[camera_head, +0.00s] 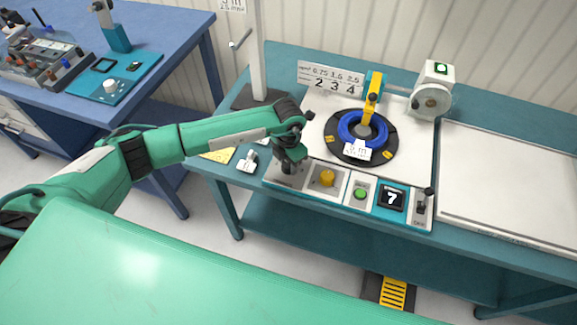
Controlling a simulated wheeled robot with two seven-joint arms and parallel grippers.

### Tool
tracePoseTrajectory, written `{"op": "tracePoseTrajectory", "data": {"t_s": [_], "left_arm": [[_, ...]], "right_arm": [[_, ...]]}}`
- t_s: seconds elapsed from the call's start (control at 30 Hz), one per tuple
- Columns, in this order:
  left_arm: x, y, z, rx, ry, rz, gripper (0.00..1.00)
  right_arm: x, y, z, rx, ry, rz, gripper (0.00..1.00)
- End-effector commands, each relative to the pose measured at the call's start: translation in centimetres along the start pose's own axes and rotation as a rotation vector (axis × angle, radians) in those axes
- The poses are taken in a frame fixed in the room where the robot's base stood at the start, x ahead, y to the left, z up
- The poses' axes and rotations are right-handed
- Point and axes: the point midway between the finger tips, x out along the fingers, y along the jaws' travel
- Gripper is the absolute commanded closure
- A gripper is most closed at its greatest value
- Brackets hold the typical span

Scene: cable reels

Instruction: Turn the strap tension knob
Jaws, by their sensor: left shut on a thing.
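My left gripper (288,164) points down at the left end of the control panel on the front of the reeling station. It is shut on a dark knob there, which I take to be the strap tension knob; the fingers hide most of it. A yellow knob (327,177) stands apart, just right of the gripper. Further right are a green button (360,193), a dark display (391,198) reading 7 and a small lever (425,202). My right gripper is not in view.
Behind the panel, a blue cable coil (362,130) lies on a black turntable (335,150) under a yellow arm (373,88). A white reel unit (431,98) stands at the back right. A white tray (510,185) lies right. A blue side table (165,35) is at left.

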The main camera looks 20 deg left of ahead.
Motion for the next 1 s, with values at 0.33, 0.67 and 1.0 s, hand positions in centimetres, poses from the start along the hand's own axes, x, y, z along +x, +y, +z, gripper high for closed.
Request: {"op": "tracePoseTrajectory", "data": {"t_s": [0.33, 0.67, 1.0], "left_arm": [[0.3, 0.1, 0.1, 0.227, -0.002, 0.002, 0.86], [0.0, 0.0, 0.0, 0.322, 0.000, 0.001, 0.86], [-0.1, 0.0, 0.0, 0.329, 0.000, 0.001, 0.86]], "right_arm": [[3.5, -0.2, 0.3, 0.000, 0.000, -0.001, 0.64], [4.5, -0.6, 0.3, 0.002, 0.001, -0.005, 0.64], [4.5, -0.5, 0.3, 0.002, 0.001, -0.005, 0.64]]}}
